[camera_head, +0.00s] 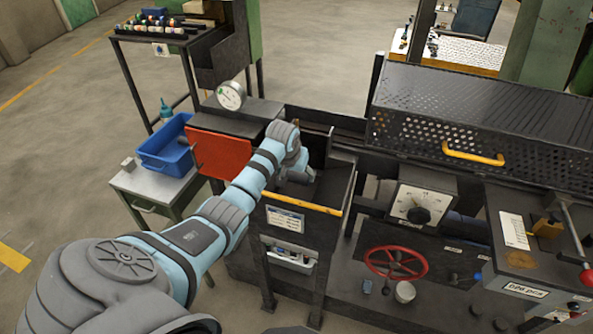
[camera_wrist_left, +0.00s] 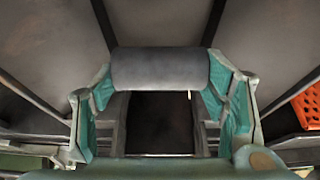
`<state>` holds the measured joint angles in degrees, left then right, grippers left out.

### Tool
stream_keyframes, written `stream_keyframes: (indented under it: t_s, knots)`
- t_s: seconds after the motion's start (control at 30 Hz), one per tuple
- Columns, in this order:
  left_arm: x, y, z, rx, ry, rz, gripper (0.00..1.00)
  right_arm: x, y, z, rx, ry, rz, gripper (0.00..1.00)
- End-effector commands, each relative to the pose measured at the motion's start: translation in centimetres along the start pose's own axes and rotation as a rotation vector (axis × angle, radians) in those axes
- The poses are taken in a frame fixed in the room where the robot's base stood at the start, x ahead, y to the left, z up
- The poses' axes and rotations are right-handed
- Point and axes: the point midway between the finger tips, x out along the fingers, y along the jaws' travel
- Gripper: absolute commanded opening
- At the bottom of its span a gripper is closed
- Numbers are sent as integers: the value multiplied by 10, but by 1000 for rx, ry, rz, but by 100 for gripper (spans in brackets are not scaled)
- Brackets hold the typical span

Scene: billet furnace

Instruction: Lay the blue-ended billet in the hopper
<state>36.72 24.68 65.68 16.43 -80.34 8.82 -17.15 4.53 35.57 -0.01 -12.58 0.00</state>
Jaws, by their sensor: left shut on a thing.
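The hopper is a dark open box with a yellow front lip (camera_head: 305,204) in the middle of the head view. My left gripper (camera_head: 299,172) reaches down into its mouth. In the left wrist view the gripper (camera_wrist_left: 161,82) is shut on a plain grey billet (camera_wrist_left: 160,68), which lies level across the two teal-padded fingers. The billet's end faces are hidden, so its end colour cannot be told. Grey hopper walls (camera_wrist_left: 265,45) surround it, with a dark opening below. Whether the billet touches the hopper cannot be told. My right gripper is not in view.
A rack (camera_head: 150,36) at the upper left holds several billets with coloured ends. A blue bin (camera_head: 165,150) stands on a small table left of the hopper, near a red panel (camera_head: 218,152). A perforated guard (camera_head: 480,115) and red handwheel (camera_head: 396,262) are to the right.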

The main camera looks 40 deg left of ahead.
Motion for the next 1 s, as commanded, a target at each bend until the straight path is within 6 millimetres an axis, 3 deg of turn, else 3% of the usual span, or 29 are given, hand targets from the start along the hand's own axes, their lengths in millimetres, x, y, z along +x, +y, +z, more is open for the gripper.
stream_keyframes:
  t_s: [0.07,0.1,0.2,0.53,0.63,1.0]
  knots:
    - [-1,0,-1,0,3,0,5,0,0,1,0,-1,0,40]
    - [-1,0,-1,0,3,0,73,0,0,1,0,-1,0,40]
    - [-1,0,-1,0,3,0,89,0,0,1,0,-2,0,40]
    - [0,0,1,0,-3,0,90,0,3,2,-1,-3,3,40]
    - [-8,0,0,-1,0,0,90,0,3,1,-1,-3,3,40]
    - [-101,0,-1,2,5,-1,90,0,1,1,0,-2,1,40]
